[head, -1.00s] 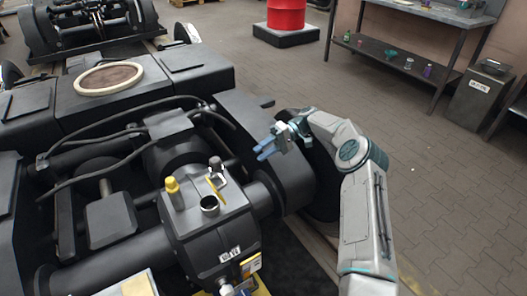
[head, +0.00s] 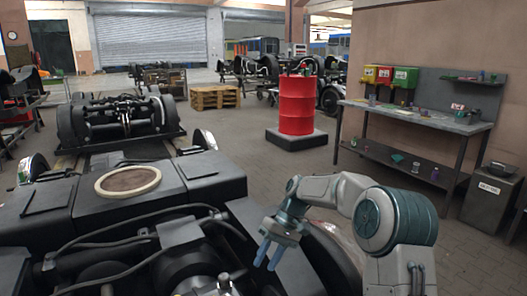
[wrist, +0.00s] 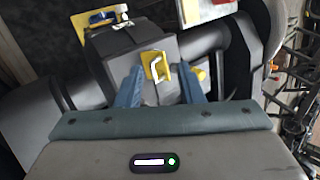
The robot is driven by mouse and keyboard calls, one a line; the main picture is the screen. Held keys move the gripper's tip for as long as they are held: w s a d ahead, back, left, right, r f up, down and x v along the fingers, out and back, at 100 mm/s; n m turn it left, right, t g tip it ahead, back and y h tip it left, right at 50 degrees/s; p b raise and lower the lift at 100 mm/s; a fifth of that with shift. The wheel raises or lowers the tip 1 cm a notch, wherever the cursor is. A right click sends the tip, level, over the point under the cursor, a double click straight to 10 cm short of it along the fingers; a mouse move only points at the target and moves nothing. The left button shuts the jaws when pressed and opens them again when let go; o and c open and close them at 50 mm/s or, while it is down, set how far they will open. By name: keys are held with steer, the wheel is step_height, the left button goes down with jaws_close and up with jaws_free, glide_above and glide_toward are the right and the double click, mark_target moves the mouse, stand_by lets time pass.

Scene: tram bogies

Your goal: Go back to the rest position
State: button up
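My gripper (head: 268,252) shows in the head view above the right side of the near black bogie (head: 60,225). Its two blue fingers point down and stand apart, with nothing held between them. In the wrist view my gripper (wrist: 160,88) is open above the bogie's grey box (wrist: 185,48). A yellow piece with a pale bent handle (wrist: 156,66) shows on that box, beyond the fingertips. A second yellow part (wrist: 93,24) is at the box's upper left. I cannot tell the exact distance between fingers and box.
A red drum (head: 297,104) stands on a black base behind my arm. A workbench (head: 425,116) and a grey bin (head: 490,197) are at the right. Another bogie (head: 118,122) stands at the back left, with wooden pallets (head: 214,97) behind. The floor between drum and bench is clear.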

steer(key=s+d+r+m+t+h+p, duration=0.1)
steer(key=s+d+r+t+h+p, duration=0.1)
steer(key=s, duration=0.6)
steer(key=s+d+r+m+t+h+p, duration=0.1)
steer(key=s+d+r+m+t+p, duration=0.1)
steer(key=s+d+r, duration=0.5)
steer(key=s+d+r+m+t+h+p, duration=0.1)
steer(key=s+d+r+p, duration=0.4)
steer(key=s, duration=0.6)
steer(key=r+t+h, duration=0.1)
steer(key=t, duration=0.1)
steer(key=shift+s+m+t+h, duration=0.25)
steer(key=shift+m+t+h, duration=0.05)
steer(key=shift+m, duration=0.1)
